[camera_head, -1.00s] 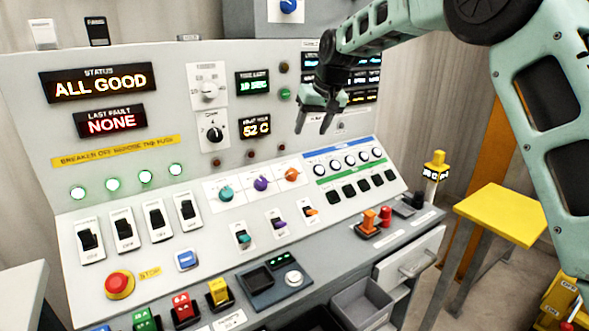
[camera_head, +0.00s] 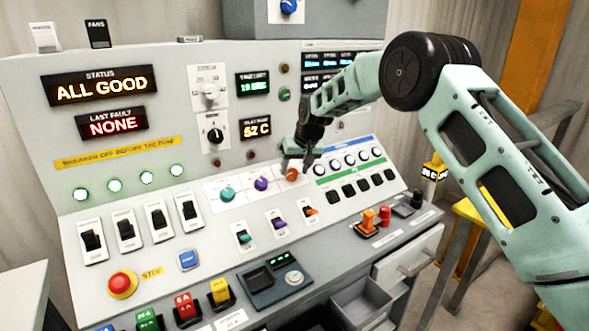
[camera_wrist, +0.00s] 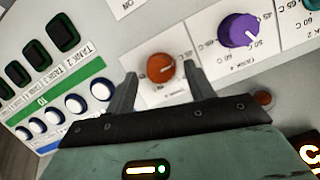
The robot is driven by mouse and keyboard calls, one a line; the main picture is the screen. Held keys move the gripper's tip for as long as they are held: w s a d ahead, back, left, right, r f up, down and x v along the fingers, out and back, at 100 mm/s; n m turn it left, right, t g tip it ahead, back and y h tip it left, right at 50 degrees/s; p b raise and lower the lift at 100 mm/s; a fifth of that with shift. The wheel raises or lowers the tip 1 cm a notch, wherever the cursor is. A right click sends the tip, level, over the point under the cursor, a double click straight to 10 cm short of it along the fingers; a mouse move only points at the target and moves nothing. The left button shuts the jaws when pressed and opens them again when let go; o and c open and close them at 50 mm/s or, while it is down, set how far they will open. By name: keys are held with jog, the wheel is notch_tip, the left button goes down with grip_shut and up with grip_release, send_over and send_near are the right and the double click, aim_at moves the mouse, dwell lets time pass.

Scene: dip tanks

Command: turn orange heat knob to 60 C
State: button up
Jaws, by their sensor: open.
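The orange heat knob (camera_head: 292,174) is on the sloped panel, right of the purple knob (camera_head: 261,184) and the teal knob (camera_head: 227,194). In the wrist view the orange knob (camera_wrist: 161,68) lies between the spread fingers of my gripper (camera_wrist: 161,84), with a gap on each side. My gripper (camera_head: 298,163) is open at the orange knob in the head view. Temperature marks ring the knob, but its pointer setting is too small to read. A display (camera_head: 256,128) reads 52 C.
The purple knob (camera_wrist: 238,30) is close beside one finger in the wrist view. Small coloured toggles (camera_head: 278,223) sit below, and an upright display panel stands behind.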

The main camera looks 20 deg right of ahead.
jog(key=shift+w+a+f, duration=0.1)
jog(key=shift+w+f, duration=0.15)
jog(key=shift+f, duration=0.4)
jog(key=c, duration=1)
